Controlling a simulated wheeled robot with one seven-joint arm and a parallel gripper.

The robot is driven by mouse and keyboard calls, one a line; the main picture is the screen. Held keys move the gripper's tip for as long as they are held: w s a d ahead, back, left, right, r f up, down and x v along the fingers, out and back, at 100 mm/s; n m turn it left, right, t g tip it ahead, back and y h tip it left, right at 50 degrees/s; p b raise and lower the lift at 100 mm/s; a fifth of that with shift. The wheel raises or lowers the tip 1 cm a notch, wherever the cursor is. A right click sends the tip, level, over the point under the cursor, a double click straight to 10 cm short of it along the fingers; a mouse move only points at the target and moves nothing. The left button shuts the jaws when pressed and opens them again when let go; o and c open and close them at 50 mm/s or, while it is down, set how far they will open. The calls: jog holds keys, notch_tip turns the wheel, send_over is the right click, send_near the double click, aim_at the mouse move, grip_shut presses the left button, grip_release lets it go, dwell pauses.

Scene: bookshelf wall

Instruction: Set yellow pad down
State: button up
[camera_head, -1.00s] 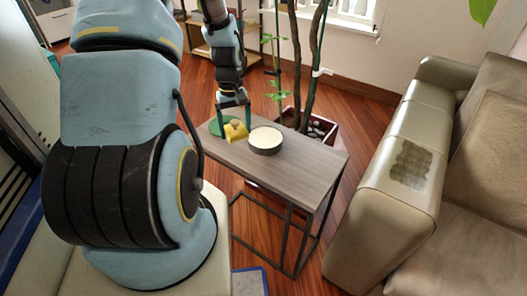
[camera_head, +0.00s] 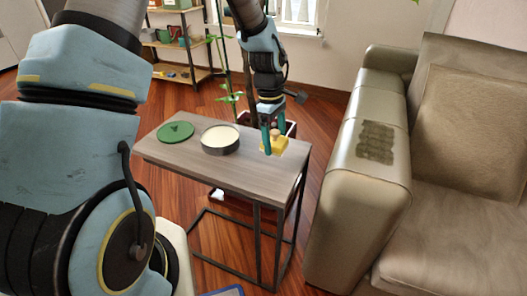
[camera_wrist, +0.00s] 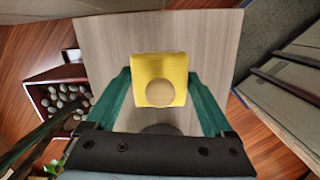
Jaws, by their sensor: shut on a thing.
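The yellow pad (camera_head: 273,147) is a small yellow block with a round wooden knob (camera_wrist: 160,93) on top. It also shows in the wrist view (camera_wrist: 160,66), between the two green fingers. My gripper (camera_head: 270,144) is shut on it at the right part of the wooden side table (camera_head: 185,162). The pad is at or very near the tabletop; I cannot tell whether it touches. In the wrist view, my gripper (camera_wrist: 160,88) points down over the table.
A round dark bowl with pale contents (camera_head: 220,139) stands left of the pad, and a green disc (camera_head: 175,132) lies further left. A potted plant (camera_wrist: 60,105) stands behind the table. A beige sofa (camera_head: 368,165) is to the right. The table's front is clear.

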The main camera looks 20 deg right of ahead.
aim_at(272, 131)
jog(key=shift+f, duration=2.45)
jog(key=shift+f, duration=0.1)
jog(key=o, duration=1)
jog(key=shift+o, duration=0.2)
jog(key=r, duration=0.8)
jog(key=w+a+r, duration=0.1)
jog(key=r, duration=0.3)
jog(key=s+a+r+m+t, duration=0.1)
jog(key=a+m, duration=0.3)
jog(key=a, duration=1)
jog(key=s+a+r+m+t, duration=0.1)
jog(key=s+a+r+m, duration=0.2)
jog(key=a, duration=1.2)
jog(key=shift+s+a+m+t+y, duration=0.15)
jog(key=shift+s+m+t+y, duration=0.2)
jog(key=shift+s+m, duration=0.45)
jog(key=shift+w+r, duration=0.1)
jog(key=shift+w, duration=0.1)
